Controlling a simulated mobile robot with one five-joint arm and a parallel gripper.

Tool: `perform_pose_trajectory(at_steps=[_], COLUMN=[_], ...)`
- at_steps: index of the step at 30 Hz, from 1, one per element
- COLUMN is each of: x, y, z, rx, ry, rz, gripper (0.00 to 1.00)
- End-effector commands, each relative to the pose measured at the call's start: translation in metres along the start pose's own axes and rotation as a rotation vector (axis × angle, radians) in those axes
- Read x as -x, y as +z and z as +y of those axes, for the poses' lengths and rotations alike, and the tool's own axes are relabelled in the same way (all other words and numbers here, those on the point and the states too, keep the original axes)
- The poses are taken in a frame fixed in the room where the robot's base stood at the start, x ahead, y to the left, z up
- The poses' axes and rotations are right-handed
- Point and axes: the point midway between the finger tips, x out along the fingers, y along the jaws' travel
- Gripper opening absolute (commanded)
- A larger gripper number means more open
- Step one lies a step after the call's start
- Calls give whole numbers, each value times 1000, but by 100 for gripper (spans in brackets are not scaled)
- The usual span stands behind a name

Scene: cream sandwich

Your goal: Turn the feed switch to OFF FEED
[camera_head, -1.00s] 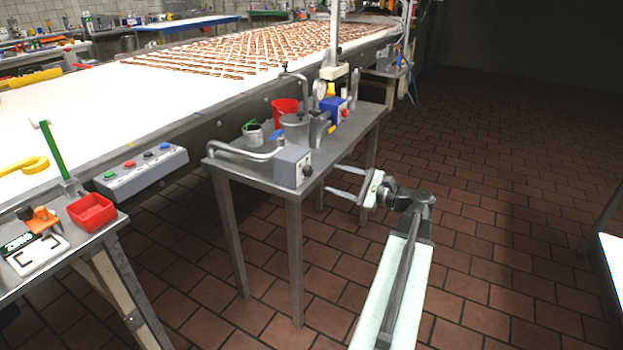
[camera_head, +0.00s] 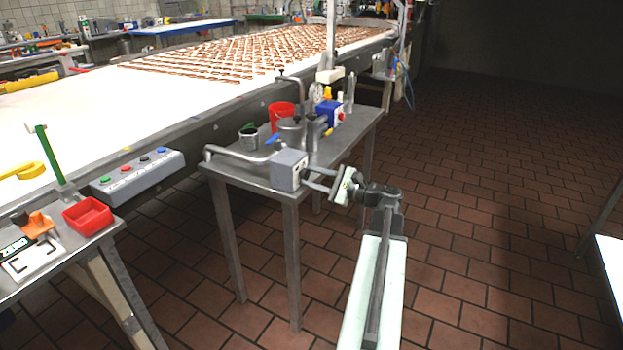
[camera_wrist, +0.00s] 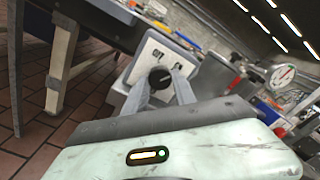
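The feed switch is a grey box (camera_head: 287,171) at the front corner of the small metal table. In the wrist view its pale face (camera_wrist: 146,58) carries a round black knob (camera_wrist: 159,77) and dark lettering too small to read. My gripper (camera_head: 306,177) has reached the box from the right. Its two fingers are apart, and in the wrist view my gripper (camera_wrist: 160,88) has one finger on each side of the knob. I cannot tell whether either finger touches the knob. The knob is mostly hidden in the head view.
The metal table (camera_head: 236,172) also holds a red cup (camera_head: 281,114), a bent pipe (camera_head: 236,153) and a pump with a blue part. A control box with coloured buttons (camera_head: 138,174) is on the conveyor side at left.

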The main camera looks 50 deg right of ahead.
Motion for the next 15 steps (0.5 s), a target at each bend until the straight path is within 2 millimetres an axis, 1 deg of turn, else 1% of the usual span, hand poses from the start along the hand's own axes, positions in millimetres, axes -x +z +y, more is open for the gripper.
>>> perform_pose_trajectory(at_steps=[1, 8, 15], x=[-1, 0, 0], y=[3, 0, 0], z=[4, 2, 1], rx=[1, 34, 168], ry=[5, 8, 8], rz=[-3, -4, -4], gripper=[0, 0, 0])
